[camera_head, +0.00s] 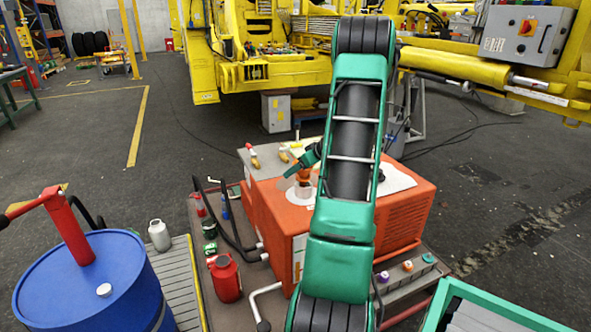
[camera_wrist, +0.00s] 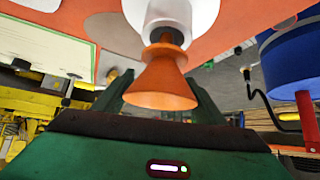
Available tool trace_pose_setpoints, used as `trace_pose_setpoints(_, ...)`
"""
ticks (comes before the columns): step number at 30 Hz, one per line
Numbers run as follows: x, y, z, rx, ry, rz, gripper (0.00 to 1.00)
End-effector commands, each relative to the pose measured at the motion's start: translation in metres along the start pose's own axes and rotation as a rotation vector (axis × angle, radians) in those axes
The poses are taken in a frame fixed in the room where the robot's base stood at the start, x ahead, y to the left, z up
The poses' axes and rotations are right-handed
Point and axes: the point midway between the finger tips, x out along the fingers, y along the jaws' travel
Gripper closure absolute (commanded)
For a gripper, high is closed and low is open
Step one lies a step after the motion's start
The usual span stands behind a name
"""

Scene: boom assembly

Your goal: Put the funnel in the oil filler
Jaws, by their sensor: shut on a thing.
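The orange funnel (camera_wrist: 164,88) is between the two dark green fingers of my gripper (camera_wrist: 162,95) in the wrist view, with its wide mouth towards the camera. Its narrow end points at the white oil filler neck (camera_wrist: 178,22) and overlaps it in the picture. I cannot tell how far the spout is inside the neck. In the head view the funnel (camera_head: 303,177) shows small above the orange machine, at the left edge of my green arm. My gripper is shut on the funnel. The arm hides part of the machine top.
The orange machine (camera_head: 405,212) stands on a pallet with a red can (camera_head: 226,280), hoses and small bottles. A blue drum (camera_head: 90,285) with a red pump stands at the left. Yellow boom structures (camera_head: 262,72) stand behind. Open dark floor lies at left and right.

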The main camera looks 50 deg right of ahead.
Motion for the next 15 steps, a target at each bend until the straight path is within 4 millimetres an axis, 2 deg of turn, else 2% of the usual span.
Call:
trace_pose_setpoints(2, 0.0003, 0.0000, 0.0002, 0.000, 0.000, 0.000, 0.58)
trace_pose_setpoints(3, 0.0003, -0.0001, 0.0003, 0.000, 0.000, 0.000, 0.33)
trace_pose_setpoints(5, 0.0002, 0.0000, 0.0003, 0.000, 0.000, 0.000, 0.19)
trace_pose_setpoints(15, -0.0010, 0.0002, -0.0010, 0.000, 0.001, 0.001, 0.17)
